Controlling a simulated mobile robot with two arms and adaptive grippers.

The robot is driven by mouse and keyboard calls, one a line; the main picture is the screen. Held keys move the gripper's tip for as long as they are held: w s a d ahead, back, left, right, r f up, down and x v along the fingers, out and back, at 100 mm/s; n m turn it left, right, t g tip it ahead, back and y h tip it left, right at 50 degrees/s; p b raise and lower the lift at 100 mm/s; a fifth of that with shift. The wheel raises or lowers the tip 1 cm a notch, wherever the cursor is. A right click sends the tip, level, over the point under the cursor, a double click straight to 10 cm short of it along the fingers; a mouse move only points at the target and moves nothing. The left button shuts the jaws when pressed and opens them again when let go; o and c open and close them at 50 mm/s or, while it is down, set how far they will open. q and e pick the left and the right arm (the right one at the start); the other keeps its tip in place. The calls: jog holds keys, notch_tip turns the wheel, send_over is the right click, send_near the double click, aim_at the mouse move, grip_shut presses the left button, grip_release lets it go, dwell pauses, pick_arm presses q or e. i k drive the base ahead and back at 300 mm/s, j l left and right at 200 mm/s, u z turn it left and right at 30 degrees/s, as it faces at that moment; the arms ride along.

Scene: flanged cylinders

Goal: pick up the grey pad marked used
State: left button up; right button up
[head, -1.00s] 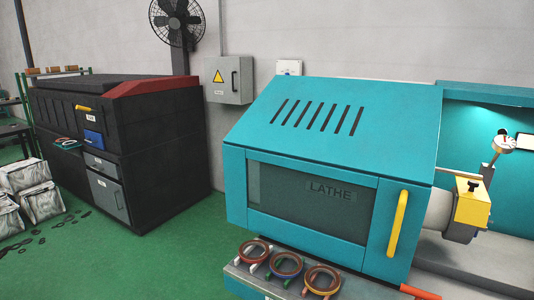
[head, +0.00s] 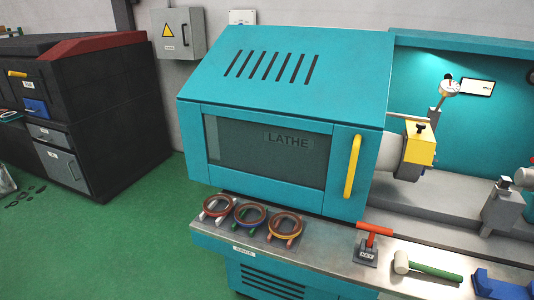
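I cannot make out a grey pad marked used in this view. On the front ledge (head: 330,250) of the teal lathe, three brown rings stand in a row: one with a red band (head: 217,206), one with a blue band (head: 249,214) and one with a yellow band (head: 285,224). Short coloured handles show at their lower edges. A small white label (head: 244,250) is on the ledge's front edge, too small to read surely. Neither of my grippers is in view.
The lathe's door (head: 280,160) is shut. Right of the rings are a red T-handled tool in a dark block (head: 367,253), a green-handled mallet (head: 430,268) and a blue block (head: 500,285). A black cabinet (head: 95,110) stands left; green floor (head: 150,240) lies open between.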

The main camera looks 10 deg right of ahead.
aim_at(504, 182)
jog(key=z, duration=1.75)
